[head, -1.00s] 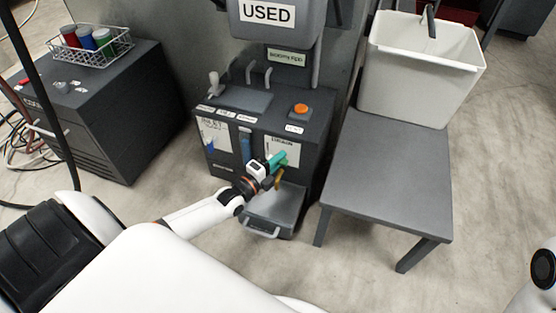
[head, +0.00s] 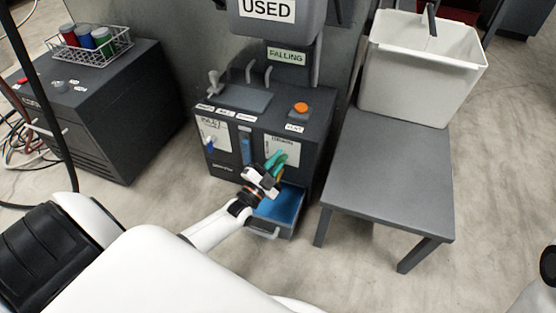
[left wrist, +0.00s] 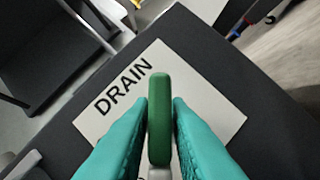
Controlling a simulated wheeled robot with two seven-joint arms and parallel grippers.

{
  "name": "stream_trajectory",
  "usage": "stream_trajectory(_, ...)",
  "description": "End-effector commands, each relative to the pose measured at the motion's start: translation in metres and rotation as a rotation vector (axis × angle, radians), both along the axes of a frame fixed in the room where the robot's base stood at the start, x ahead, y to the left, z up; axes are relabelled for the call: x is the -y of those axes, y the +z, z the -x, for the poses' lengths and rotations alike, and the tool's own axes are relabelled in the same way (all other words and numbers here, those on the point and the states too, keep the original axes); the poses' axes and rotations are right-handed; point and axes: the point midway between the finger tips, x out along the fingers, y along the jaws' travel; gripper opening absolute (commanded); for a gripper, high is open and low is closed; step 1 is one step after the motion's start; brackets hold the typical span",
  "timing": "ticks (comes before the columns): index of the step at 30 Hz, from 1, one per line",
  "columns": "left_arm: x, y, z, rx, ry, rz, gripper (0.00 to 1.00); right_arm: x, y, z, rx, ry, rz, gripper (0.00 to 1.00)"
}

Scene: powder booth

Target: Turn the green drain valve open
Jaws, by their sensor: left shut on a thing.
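The green drain valve handle (left wrist: 160,118) stands between the teal fingers of my left gripper (left wrist: 160,130) in the left wrist view. The fingers are shut on it from both sides. Behind it is the white plate marked DRAIN (left wrist: 105,105), which looks tilted in that view. In the head view my left gripper (head: 272,166) is at the front of the dark machine (head: 225,165), in front of the drain plate (head: 284,146). The handle is mostly hidden there by the fingers. Blue fills the tray (head: 277,212) below the gripper. My right gripper is not in view.
The machine carries an orange button (head: 301,109), an inlet plate with a blue handle (head: 211,138), and a sign reading FALLING (head: 286,56). A grey table (head: 390,175) with a white bin (head: 415,80) stands at right. A dark cabinet (head: 110,120) with a wire basket (head: 92,48) stands at left.

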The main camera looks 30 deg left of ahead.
Motion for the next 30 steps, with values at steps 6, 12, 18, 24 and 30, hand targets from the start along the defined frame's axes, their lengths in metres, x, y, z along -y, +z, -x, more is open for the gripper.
stream_trajectory(6,0.0006,-0.0023,0.0002,0.045,0.002,0.202,0.00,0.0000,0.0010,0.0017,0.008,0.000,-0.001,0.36)
stream_trajectory(12,0.0008,-0.0022,0.0005,0.089,0.002,0.386,0.00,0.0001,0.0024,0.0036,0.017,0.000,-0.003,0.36)
stream_trajectory(18,0.0009,-0.0019,0.0004,0.128,0.001,0.551,0.00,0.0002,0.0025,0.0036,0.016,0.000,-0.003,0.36)
stream_trajectory(24,0.0005,-0.0017,0.0003,0.158,0.002,0.679,0.00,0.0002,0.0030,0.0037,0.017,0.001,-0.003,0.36)
stream_trajectory(30,0.0004,-0.0019,0.0004,0.177,0.002,0.760,0.00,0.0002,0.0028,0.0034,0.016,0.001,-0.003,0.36)
